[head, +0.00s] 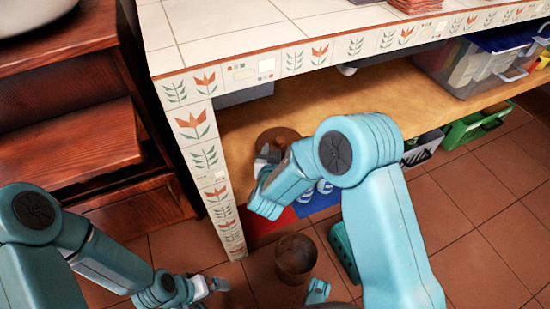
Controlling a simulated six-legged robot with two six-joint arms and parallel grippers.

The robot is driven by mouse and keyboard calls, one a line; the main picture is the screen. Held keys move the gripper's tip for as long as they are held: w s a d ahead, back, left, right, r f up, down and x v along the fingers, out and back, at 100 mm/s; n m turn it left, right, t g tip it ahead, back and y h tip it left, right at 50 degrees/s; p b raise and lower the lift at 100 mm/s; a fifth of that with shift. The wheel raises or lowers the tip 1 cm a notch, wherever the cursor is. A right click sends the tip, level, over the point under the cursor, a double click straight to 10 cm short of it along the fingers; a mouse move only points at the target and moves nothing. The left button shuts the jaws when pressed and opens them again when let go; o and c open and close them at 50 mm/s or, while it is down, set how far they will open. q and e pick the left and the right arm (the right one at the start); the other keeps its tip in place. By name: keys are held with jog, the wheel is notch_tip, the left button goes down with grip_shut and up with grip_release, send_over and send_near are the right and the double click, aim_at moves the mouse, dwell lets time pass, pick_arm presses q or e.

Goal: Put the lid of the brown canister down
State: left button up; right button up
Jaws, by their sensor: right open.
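The brown round lid (279,136) lies on the wooden shelf under the tiled counter, near its front left. My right gripper (262,166) is at the lid's near left side, open; its fingers overlap the lid in the picture, and whether they touch it I cannot tell. The brown canister (296,259) stands on the floor below, in front of the shelf, and its top looks uncovered. My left gripper (212,286) is low over the floor, left of the canister and apart from it; its jaws are too small to read.
The tiled counter (235,72) and its left post bound the wooden shelf (375,92). A clear bin (480,66) sits on the shelf's right. A green crate (474,127) is below it. Wooden steps (70,150) stand at left. The shelf's middle is free.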

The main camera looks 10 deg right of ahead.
jog(key=v, duration=0.6)
jog(key=s+d+f+n+g, duration=0.1)
jog(key=s+d+f+g, duration=0.3)
jog(key=s+f+g, duration=0.3)
jog(key=s+d+f+n+g, duration=0.1)
jog(key=s+d+f+g, duration=0.4)
jog(key=s, duration=0.4)
jog(key=s+a+f+g+y, duration=0.45)
jog(key=s+a+y, duration=0.4)
jog(key=s, duration=0.35)
jog(key=shift+w+d+f+t+p, duration=0.1)
jog(key=shift+w+d+f+t, duration=0.15)
jog(key=shift+w+t, duration=0.45)
jog(key=shift+w+d+f+t+p, duration=0.15)
jog(key=shift+w+d+f+t, duration=0.15)
jog(key=shift+w+t, duration=0.35)
jog(key=shift+w+d+f+t+p, duration=0.1)
jog(key=shift+w+d+f+t, duration=0.15)
jog(key=shift+w+t, duration=0.4)
